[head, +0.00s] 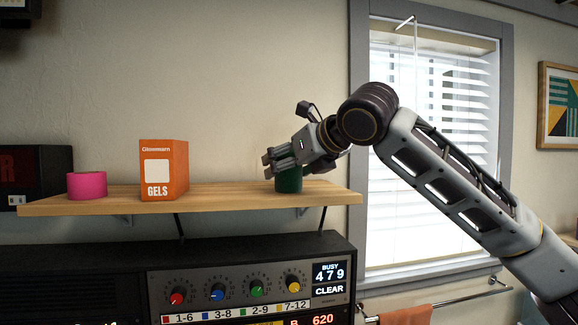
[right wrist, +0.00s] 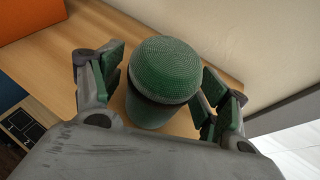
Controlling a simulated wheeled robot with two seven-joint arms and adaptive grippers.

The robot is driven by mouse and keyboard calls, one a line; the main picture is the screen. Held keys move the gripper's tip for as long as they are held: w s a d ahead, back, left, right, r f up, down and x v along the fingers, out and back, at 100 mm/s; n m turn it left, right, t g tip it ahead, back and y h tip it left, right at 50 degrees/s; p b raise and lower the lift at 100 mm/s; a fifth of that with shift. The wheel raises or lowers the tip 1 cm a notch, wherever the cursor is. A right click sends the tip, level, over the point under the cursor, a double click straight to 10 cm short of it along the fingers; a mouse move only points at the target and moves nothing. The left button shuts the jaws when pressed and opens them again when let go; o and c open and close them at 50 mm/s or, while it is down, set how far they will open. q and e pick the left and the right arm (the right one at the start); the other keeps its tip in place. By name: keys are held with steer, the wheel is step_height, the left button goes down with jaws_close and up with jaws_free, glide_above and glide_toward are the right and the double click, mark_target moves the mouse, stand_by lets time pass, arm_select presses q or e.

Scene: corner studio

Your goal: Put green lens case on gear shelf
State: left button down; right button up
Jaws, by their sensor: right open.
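The green lens case (head: 289,183) is a short dark green cylinder standing upright on the right part of the wooden gear shelf (head: 225,200). In the right wrist view the lens case (right wrist: 163,75) shows a textured domed lid. My right gripper (head: 283,168) is around it from above and the right, open. In the right wrist view its two fingers (right wrist: 160,100) stand on either side of the case, with a gap visible at each side. My left gripper is not in view.
An orange gels box (head: 164,170) and a pink tape roll (head: 87,186) stand on the shelf to the left. A black control rack (head: 250,280) sits below the shelf. The shelf between box and case is clear. A window with blinds (head: 425,90) is at right.

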steer(key=shift+r, duration=0.2)
steer(key=b+v, duration=0.2)
steer(key=v, duration=1)
steer(key=shift+f, duration=0.15)
stand_by(0.5)
